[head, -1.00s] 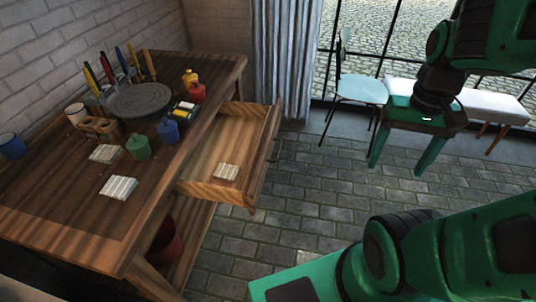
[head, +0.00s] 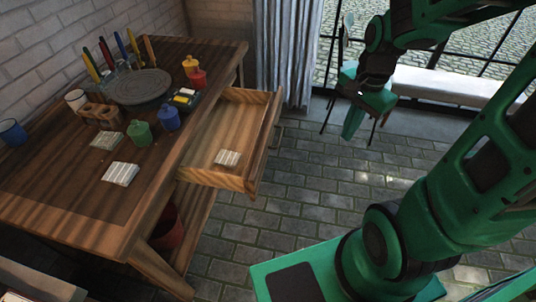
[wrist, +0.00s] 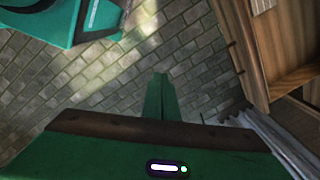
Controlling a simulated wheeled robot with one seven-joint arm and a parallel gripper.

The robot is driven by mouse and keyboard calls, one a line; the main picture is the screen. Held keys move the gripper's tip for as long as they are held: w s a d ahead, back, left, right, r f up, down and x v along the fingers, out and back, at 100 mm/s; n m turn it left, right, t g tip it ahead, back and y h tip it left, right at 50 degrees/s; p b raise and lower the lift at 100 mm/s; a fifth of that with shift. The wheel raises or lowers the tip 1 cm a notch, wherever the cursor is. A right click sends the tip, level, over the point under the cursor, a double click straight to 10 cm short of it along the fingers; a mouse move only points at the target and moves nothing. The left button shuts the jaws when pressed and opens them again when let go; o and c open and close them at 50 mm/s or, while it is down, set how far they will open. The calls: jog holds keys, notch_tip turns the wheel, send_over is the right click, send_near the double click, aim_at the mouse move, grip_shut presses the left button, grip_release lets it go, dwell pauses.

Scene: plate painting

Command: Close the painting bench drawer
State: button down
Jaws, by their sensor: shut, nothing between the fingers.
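The wooden painting bench (head: 60,215) stands at the left in the head view. The drawer's outer front panel (head: 265,140) faces right. My green gripper (head: 350,128) is to the right of the drawer, apart from it, over the floor near the window. In the wrist view its fingers (wrist: 160,95) are together and empty. The wooden drawer and bench show at the right edge of the wrist view (wrist: 270,50).
A turntable (head: 138,86), colored paint pots (head: 168,118) and brushes stand on the bench top. A red bucket (head: 168,228) sits below. A chair (head: 345,75) and a white bench (head: 450,86) are by the window. The paved floor right of the drawer is clear.

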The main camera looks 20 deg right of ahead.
jog(key=w+a+f+m+y, duration=0.1)
jog(key=w+a+f+m, duration=0.3)
jog(key=w+a+f, duration=0.3)
jog(key=w+a+f+m+y, duration=0.1)
jog(key=w+a+f+m, duration=0.4)
jog(key=a+f, duration=0.5)
jog(key=shift+w+f+m+t, duration=0.3)
jog(key=shift+w+f, duration=0.7)
jog(key=shift+f, duration=0.05)
